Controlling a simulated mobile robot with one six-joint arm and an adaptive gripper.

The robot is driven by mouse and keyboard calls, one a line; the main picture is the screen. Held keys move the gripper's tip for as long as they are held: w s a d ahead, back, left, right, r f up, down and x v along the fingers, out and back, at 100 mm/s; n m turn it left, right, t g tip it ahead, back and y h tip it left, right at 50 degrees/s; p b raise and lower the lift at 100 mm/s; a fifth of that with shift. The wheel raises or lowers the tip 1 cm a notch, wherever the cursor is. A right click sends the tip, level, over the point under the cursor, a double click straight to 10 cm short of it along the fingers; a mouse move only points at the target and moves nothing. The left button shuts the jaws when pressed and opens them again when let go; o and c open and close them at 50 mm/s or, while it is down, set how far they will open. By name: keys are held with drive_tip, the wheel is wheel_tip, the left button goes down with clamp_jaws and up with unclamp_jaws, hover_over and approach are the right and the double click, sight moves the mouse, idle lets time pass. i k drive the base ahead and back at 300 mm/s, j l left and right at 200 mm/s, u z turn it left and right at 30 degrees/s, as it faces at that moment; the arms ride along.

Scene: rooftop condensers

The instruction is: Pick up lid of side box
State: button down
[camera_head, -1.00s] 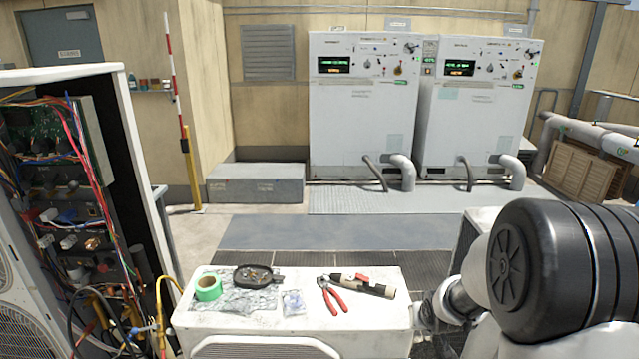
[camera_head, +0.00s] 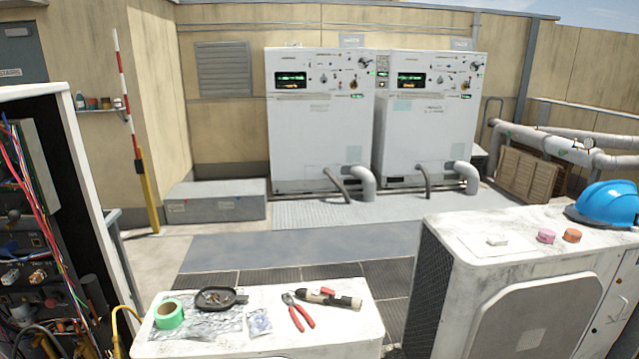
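I cannot tell for sure which thing is the side box. A low grey metal box (camera_head: 216,208) with a flat, closed top stands by the back wall, left of the two white cabinets. On the white unit (camera_head: 455,222) at the right lie a small white piece (camera_head: 497,240) on a pale sheet, a pink cap-like piece (camera_head: 546,236) and an orange one (camera_head: 572,235). None of these is plainly marked as a side box lid. My gripper and arm are not in the view.
A nearer white unit (camera_head: 350,330) holds green tape (camera_head: 169,314), a black dish (camera_head: 215,297), red pliers (camera_head: 300,310) and a torch-like tool (camera_head: 328,299). A blue helmet (camera_head: 606,203) rests at right. An open wired cabinet (camera_head: 45,200) stands left. Dark floor grating lies between the units.

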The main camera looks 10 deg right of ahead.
sight(497, 244)
drive_tip(key=k+l, duration=0.1)
drive_tip(key=l, duration=0.55)
drive_tip(key=k+l+u, duration=0.15)
drive_tip(key=l, duration=0.95)
drive_tip(key=k+l+u, duration=0.15)
drive_tip(key=l, duration=0.4)
drive_tip(key=i+l, duration=0.75)
drive_tip(key=l, duration=0.15)
drive_tip(key=i+j+u, duration=0.05)
